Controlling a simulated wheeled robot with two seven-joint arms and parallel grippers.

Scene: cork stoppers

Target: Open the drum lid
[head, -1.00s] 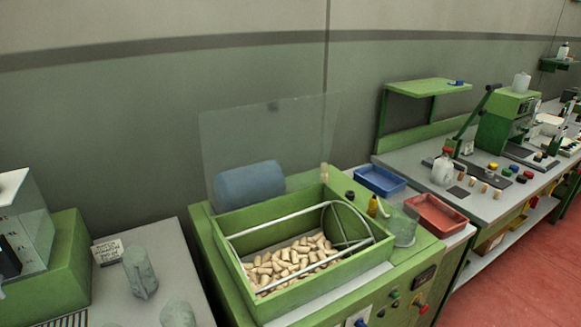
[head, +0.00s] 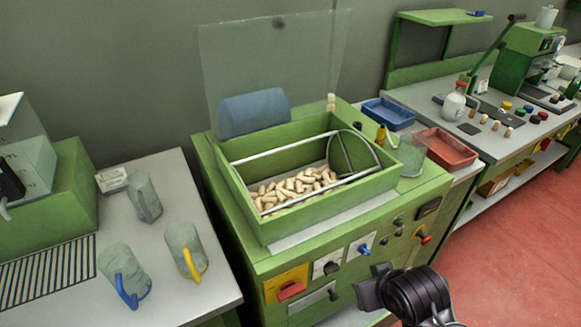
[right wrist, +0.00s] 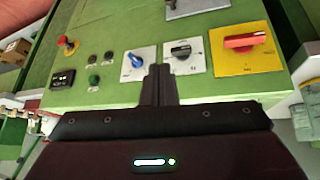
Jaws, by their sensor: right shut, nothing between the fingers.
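The green machine (head: 235,240) has an open-topped box with a drum frame (head: 290,143) of pale bars and a round green end plate (head: 350,155). Many corks (head: 290,188) lie inside. A clear panel (head: 265,65) stands upright behind the box; whether it is the drum lid I cannot tell. My right gripper (head: 362,287) is shut and empty in front of the machine's control panel. In the right wrist view its fingertips (right wrist: 160,72) point at the panel, between the blue knob (right wrist: 137,60) and the black knob (right wrist: 181,50). My left gripper is out of view.
Blue (head: 388,114) and red (head: 446,148) trays stand at the right. Jugs with blue (head: 125,275) and yellow (head: 187,248) handles stand on the left table.

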